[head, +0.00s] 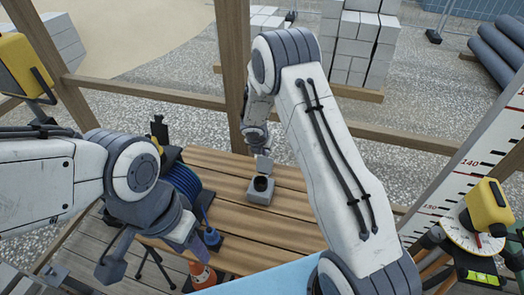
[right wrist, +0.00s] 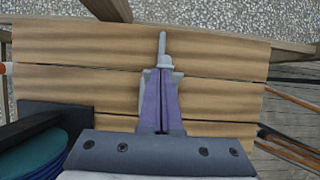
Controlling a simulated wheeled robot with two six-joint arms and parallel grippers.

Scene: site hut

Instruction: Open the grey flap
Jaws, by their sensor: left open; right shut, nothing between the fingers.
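A small grey box (head: 259,196) sits on the wooden table in the head view, with a dark round opening on its top. A light grey plate (head: 263,165), seemingly the grey flap, stands raised at the box's far edge. My right gripper (right wrist: 164,76) is shut and empty in the right wrist view. A thin light grey piece (right wrist: 162,45) shows just beyond its fingertips; I cannot tell whether they touch. In the head view the right arm ends close behind the plate, its fingers not clear. My left gripper (head: 188,238) is open and empty near the table's left front.
The plank table (head: 230,165) has free room right of the box. A blue cable reel (head: 183,185) stands on the left, with a blue object (head: 211,238) and an orange-white cone (head: 202,275) nearer me. Wooden rails (head: 150,94) frame the far side.

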